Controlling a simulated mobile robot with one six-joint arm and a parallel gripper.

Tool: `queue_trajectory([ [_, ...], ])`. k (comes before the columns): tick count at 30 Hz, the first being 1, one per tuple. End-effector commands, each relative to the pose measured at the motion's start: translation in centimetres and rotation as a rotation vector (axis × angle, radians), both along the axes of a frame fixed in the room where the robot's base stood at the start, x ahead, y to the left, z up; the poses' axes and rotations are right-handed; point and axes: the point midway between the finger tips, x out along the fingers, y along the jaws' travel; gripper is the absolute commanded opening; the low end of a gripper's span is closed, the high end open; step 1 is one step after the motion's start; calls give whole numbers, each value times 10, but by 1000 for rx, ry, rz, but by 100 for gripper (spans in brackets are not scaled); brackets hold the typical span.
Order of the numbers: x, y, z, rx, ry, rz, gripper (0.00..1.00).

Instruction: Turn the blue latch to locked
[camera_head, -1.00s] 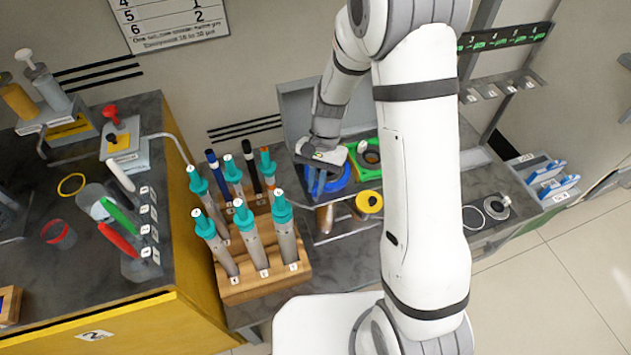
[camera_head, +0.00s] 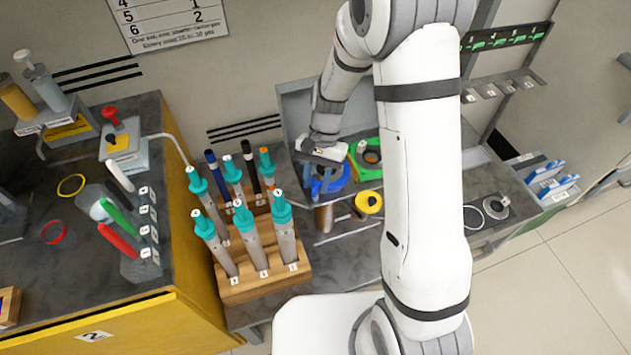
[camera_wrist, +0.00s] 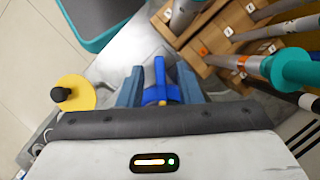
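The blue latch (camera_head: 341,184) is a round blue piece on the grey bench, partly hidden under my gripper in the head view. In the wrist view, its upright blue handle (camera_wrist: 160,78) stands between my two fingers. My gripper (camera_wrist: 160,88) has grey-blue fingers set apart, with a visible gap on each side of the handle, so it looks open around it. In the head view, my gripper (camera_head: 322,178) points down over the latch; the fingertips blend with the blue there. Whether the fingers touch the latch's base cannot be told.
A yellow disc with a black knob (camera_head: 369,202) lies in front right. A wooden rack (camera_head: 262,282) of teal-capped rods stands close on the left. A grey back panel (camera_head: 294,110) rises behind.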

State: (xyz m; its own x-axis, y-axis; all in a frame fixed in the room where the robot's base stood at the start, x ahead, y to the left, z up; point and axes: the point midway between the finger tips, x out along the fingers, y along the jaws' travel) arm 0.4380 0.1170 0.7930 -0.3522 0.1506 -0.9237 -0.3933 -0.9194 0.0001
Motion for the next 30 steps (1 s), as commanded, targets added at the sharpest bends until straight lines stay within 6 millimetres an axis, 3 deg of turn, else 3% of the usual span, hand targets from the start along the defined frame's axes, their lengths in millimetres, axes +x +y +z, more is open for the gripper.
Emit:
queue_trajectory([
  [6,14,-6,36,0,-5,0,32],
  [12,23,-10,59,0,-2,0,32],
  [30,24,-11,64,0,-1,1,32],
])
